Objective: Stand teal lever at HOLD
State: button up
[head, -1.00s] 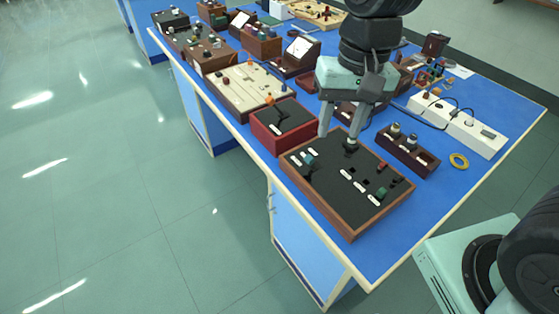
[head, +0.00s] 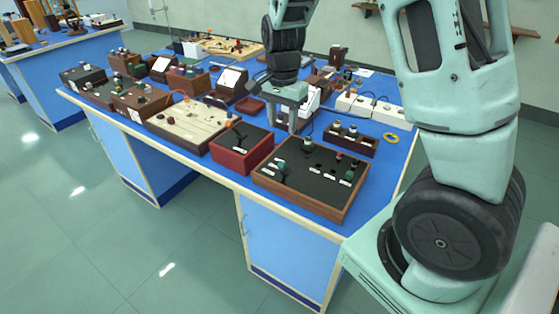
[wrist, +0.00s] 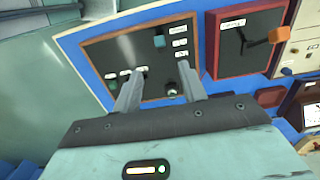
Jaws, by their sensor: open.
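A wood-framed black panel (head: 338,211) sits near the front corner of the blue bench. The teal lever (head: 281,166) is on its left part, near the red box, and appears tilted. In the wrist view the teal lever (wrist: 159,41) stands beyond the fingertips, beside white label plates. The labels are too small to read, so I cannot tell which is HOLD. My gripper (head: 292,130) is open and empty above the panel's far edge, apart from the teal lever. In the wrist view its fingers (wrist: 160,82) straddle part of the panel, with a dark green knob beside the left finger.
A dark green lever (head: 349,175) and a metal-topped knob (head: 308,146) share the panel. A red box (head: 236,158) with an orange-handled lever stands directly left. A small wooden box with knobs (head: 349,141) and a yellow ring (head: 391,137) lie behind right.

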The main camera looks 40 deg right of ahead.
aim_at(282, 163)
notch_tip(282, 163, down, 13)
dwell(0.3)
grip_shut()
